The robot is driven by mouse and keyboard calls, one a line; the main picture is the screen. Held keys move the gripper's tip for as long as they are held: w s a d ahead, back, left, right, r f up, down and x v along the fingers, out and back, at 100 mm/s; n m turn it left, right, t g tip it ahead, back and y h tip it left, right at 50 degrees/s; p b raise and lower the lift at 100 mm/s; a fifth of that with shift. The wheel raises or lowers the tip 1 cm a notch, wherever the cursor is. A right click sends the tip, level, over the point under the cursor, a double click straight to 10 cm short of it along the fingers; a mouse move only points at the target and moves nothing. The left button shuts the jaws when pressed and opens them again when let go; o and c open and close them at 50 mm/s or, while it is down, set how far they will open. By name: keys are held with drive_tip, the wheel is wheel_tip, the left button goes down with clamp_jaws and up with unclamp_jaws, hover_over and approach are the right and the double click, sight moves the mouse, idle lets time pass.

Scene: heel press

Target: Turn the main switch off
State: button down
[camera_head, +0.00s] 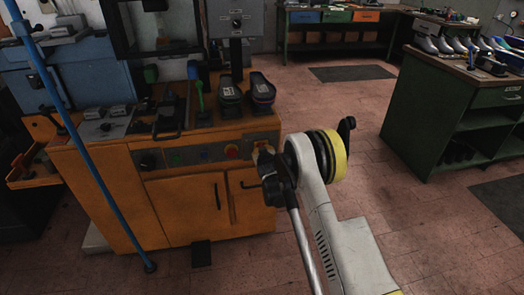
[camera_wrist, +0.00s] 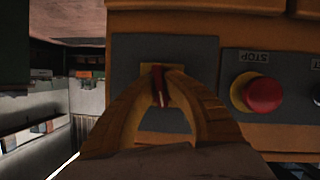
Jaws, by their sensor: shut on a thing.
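The main switch (camera_wrist: 157,92) shows in the wrist view as a small red handle on a grey plate (camera_wrist: 203,55) on the orange machine front. My gripper (camera_wrist: 160,74) has its two yellow fingers closed around the red handle from both sides. In the head view my gripper (camera_head: 262,152) reaches the right end of the machine's control panel, and my arm hides most of the switch there. The handle's exact angle is hard to tell between the fingers.
A red stop button (camera_wrist: 263,92) with a yellow collar sits beside the switch plate. The orange machine (camera_head: 130,205) carries shoes (camera_head: 262,90) on top. A blue pole (camera_head: 85,150) stands at left. A green workbench (camera_head: 460,110) stands at right, with open floor between.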

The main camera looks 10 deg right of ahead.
drive_tip(key=n+h, duration=0.2)
drive_tip(key=n, duration=0.2)
drive_tip(key=shift+t+h, duration=0.3)
drive_tip(key=shift+h, duration=0.1)
drive_tip(key=shift+n, duration=0.3)
drive_tip(key=c, duration=1.5)
unclamp_jaws()
drive_tip(key=v, duration=1.2)
drive_tip(key=shift+f, duration=0.1)
